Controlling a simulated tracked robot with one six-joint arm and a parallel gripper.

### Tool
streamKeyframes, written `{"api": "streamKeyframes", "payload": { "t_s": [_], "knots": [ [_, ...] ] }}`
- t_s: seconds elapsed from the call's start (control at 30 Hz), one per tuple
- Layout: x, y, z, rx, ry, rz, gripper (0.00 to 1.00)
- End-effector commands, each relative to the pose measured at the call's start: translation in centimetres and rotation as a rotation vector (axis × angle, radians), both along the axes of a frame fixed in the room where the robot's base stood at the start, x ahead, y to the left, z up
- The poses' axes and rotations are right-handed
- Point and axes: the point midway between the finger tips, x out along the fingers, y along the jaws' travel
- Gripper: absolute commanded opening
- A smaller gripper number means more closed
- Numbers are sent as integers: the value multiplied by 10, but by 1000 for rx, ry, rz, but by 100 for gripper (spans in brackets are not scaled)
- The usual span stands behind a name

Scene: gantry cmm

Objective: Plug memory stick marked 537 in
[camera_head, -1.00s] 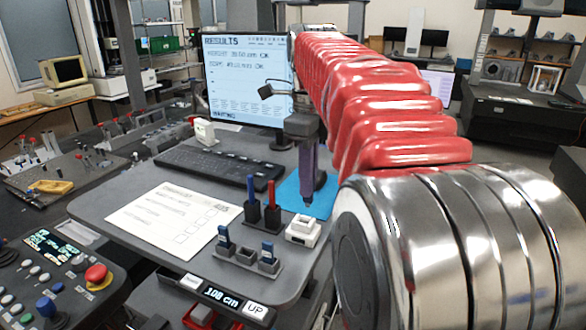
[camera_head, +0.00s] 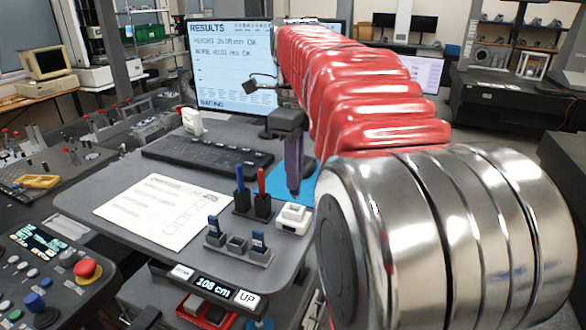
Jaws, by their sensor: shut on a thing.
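My gripper (camera_head: 294,188) points down over the desk with its narrow purple fingers shut. What it holds, likely a memory stick, is too small to make out at the fingertips. Just below the tips in the picture is a small white block (camera_head: 293,217), seemingly the socket unit; I cannot tell whether the gripper touches it. A grey holder (camera_head: 237,256) stands left of this block. No number is readable on any stick.
A pen holder (camera_head: 253,211) with a blue and a red pen stands close left of the gripper. A keyboard (camera_head: 190,155), a printed sheet (camera_head: 160,211) and a monitor (camera_head: 232,65) are on the desk (camera_head: 110,180). A blue mat (camera_head: 277,176) lies behind the gripper.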

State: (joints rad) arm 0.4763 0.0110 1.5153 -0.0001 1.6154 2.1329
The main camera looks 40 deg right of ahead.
Motion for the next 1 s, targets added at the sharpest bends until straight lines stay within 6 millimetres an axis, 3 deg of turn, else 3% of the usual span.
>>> {"api": "streamKeyframes", "payload": {
  "t_s": [0.4,1.0],
  "knots": [
    [0,0,-18,0,0,-1,0],
    [1,-1,-19,0,0,-2,0]
  ]
}}
